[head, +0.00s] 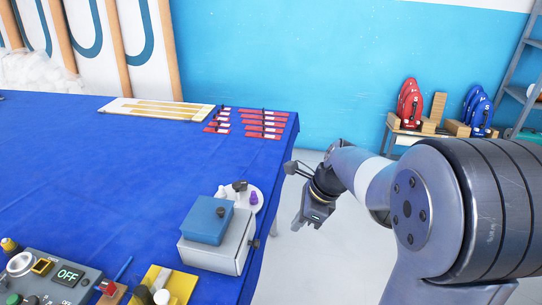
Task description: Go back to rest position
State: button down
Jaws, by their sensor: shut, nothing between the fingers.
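My gripper (294,196) is at the end of my arm, which comes in from the right side of the head view. It hangs beside the right edge of the blue-covered table (110,190), over the pale floor, apart from the things on the table. Its fingers are seen small and partly from the side; they are shut and I see nothing held between them.
Near the table's right edge stand a grey box with a blue top (208,220) and a round white tray (259,199). Red strips (264,123) lie at the far corner. Floor (330,245) is clear.

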jog(key=shift+f, duration=0.15)
jog(key=w+a+f, duration=0.2)
jog(key=a+f, duration=0.5)
jog(key=f, duration=0.1)
jog(key=shift+a+f, duration=0.35)
jog(key=shift+f, duration=0.05)
dwell(0.3)
